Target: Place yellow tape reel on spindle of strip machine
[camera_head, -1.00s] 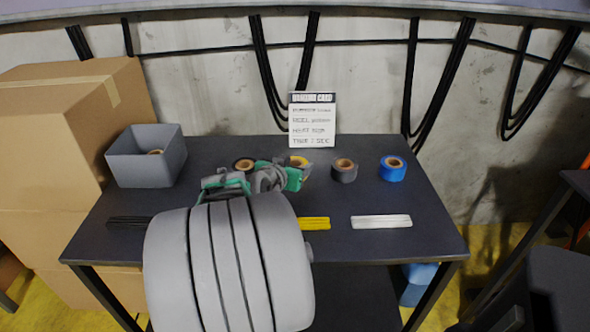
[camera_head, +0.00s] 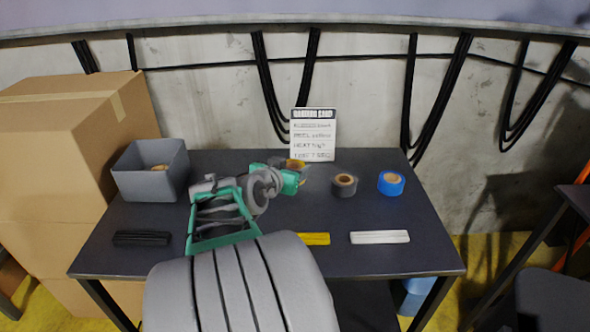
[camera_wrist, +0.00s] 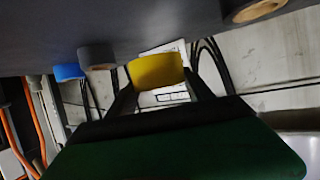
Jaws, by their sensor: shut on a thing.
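The yellow tape reel (camera_wrist: 156,70) is between the two fingers of my gripper (camera_wrist: 160,88) in the wrist view, and the gripper is shut on it. In the head view my gripper (camera_head: 297,172) is over the back middle of the table, and the reel (camera_head: 296,163) shows only in part behind it, in front of the sign card. Whether the reel touches the table is hard to tell. No strip machine or spindle can be made out in these views.
A grey reel (camera_head: 344,185) and a blue reel (camera_head: 391,183) stand to the right on the dark table (camera_head: 380,262). A sign card (camera_head: 313,134) stands behind. Black (camera_head: 142,239), yellow (camera_head: 316,239) and white (camera_head: 380,237) strips lie in front.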

